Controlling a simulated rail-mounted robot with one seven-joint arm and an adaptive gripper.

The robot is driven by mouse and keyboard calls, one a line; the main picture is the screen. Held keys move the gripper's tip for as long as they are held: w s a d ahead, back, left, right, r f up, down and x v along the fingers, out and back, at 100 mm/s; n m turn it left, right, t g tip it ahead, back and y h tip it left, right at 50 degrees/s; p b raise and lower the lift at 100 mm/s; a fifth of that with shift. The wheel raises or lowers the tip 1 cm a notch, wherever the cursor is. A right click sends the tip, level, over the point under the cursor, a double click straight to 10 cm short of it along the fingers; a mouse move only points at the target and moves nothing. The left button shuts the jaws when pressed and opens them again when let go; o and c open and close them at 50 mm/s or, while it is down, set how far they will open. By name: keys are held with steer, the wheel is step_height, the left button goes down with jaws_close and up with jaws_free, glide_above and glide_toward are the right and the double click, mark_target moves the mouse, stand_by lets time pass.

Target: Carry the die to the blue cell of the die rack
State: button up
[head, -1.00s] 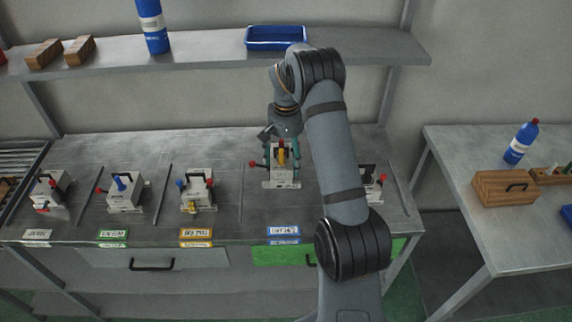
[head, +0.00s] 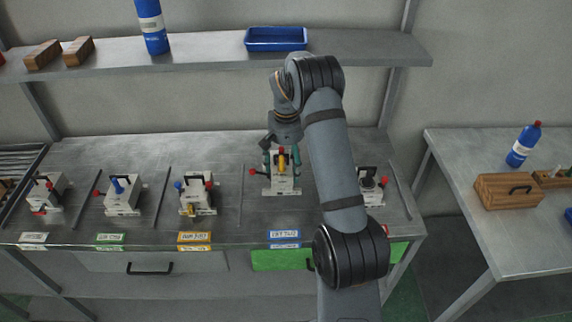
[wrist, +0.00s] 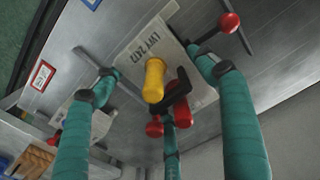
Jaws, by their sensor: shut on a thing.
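The die (head: 284,184) is a pale block with a yellow knob on top, a black handle and red-tipped parts. It stands upright in the blue cell of the die rack, behind the blue label (head: 284,234). My gripper (head: 282,158) is shut on the die from above with its teal fingers. In the wrist view the die (wrist: 140,45) shows its printed plate, yellow knob and black handle between the fingers. The exact finger contact and the die's underside are hidden, so I cannot tell whether it rests fully on the surface.
Other dies stand in neighbouring cells: one by the yellow label (head: 196,237), one by the green label (head: 110,238), one far left. Another die (head: 372,188) is partly behind my arm. Thin divider rods (head: 241,195) separate the cells. A shelf (head: 210,56) runs above the back.

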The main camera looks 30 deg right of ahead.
steer(key=shift+w+f+b, duration=0.1)
steer(key=shift+f+b, duration=1.25)
steer(key=shift+f, duration=0.4)
steer(key=shift+f+b, duration=1.1)
steer(key=shift+b, duration=0.15)
stand_by(1.0)
steer(key=o, duration=1.9)
steer(key=shift+s, duration=0.2)
steer(key=shift+o, duration=0.2)
steer(key=shift+s+f, duration=0.1)
steer(key=shift+f, duration=0.05)
step_height(320, 180, up, 12)
steer(key=shift+r, duration=0.15)
